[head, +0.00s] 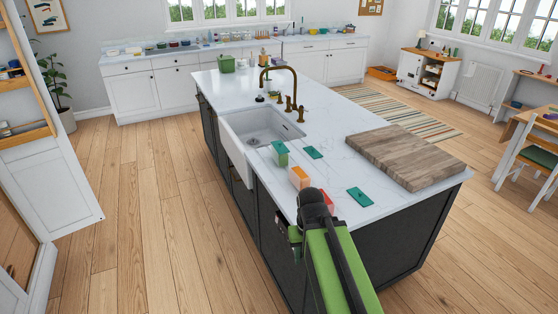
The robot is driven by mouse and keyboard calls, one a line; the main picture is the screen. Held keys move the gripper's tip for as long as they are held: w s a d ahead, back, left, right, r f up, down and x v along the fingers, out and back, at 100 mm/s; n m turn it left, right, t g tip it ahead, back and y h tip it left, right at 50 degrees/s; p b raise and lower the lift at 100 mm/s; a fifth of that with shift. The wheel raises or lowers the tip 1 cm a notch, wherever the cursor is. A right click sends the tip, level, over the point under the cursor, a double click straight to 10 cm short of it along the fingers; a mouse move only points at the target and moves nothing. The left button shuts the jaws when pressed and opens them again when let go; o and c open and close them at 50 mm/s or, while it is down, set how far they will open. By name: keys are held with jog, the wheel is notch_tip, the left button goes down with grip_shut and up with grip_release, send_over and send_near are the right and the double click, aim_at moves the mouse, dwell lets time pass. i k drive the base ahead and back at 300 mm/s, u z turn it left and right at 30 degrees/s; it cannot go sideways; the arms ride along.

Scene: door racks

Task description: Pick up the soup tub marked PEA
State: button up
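I cannot read the mark PEA on anything; any labels are too small. On the island's worktop (335,126) stand a green tub-like block (280,153) near the sink, an orange and white one (299,177), and a red one (327,201) partly hidden by my arm. Two flat dark green pieces (312,152) lie to their right, the nearer one (360,196) close to the wooden board. My arm reaches up from the bottom, over the island's near left edge. My gripper's fingers are hidden behind the arm, so its opening does not show.
A sink (259,128) with a brass tap (283,70) and a thick wooden board (404,156) take up parts of the island. An open door with racks (25,134) stands at the left, small items on them. Wooden floor (150,210) between door and island is clear.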

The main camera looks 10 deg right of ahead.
aim_at(282, 160)
jog(key=u, duration=0.6)
jog(key=i, duration=0.9)
jog(key=u, duration=0.85)
jog(key=i, duration=1.45)
jog(key=z, duration=0.65)
jog(key=i, duration=1.05)
jog(key=z, duration=0.85)
